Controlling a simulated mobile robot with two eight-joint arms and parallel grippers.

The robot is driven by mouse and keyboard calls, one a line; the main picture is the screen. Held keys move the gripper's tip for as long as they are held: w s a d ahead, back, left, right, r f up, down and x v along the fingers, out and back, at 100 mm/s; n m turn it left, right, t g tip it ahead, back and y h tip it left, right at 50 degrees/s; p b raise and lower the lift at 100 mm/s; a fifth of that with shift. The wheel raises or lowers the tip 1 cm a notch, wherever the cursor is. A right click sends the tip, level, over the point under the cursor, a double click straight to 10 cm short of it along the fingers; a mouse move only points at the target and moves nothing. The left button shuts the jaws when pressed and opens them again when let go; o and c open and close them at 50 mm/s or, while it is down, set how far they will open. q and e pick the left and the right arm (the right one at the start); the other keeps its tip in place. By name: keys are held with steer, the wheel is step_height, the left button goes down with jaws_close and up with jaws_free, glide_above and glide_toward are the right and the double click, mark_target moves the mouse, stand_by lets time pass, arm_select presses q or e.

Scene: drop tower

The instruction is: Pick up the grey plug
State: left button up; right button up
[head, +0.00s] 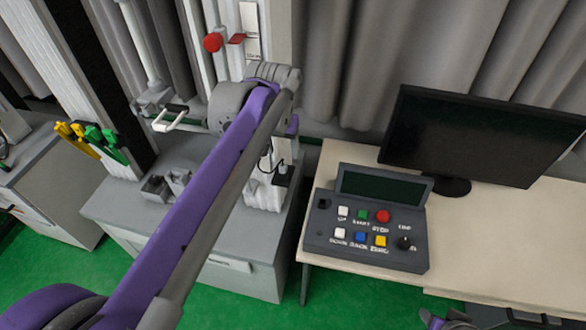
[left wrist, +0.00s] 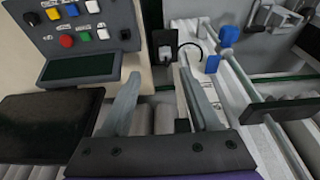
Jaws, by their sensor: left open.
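In the left wrist view a small grey plug (left wrist: 165,50) sits at a black socket plate, with a thin black cable curving beside it. The plug is small, and how deep it sits cannot be told. My left gripper (left wrist: 160,73) is open and empty, its two grey fingers pointing toward the plug with a gap between the tips. The plug lies beyond the tips, about in line with that gap. In the head view the plug area (head: 282,168) is on the white column, just below my left wrist. My arm hides most of the left gripper there.
A control box (head: 367,225) with coloured buttons stands on the beige desk (head: 465,240), close right of the column. A grey cabinet (head: 240,255) stands under the column. Coloured clamps hang at the left.

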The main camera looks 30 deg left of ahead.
mark_target(283, 166)
arm_select(q)
steer(key=x, duration=0.6)
steer(key=a+x, duration=0.1)
steer(key=x, duration=0.2)
steer(key=shift+w+f, duration=0.1)
steer(key=shift+f, duration=0.05)
jaws_close()
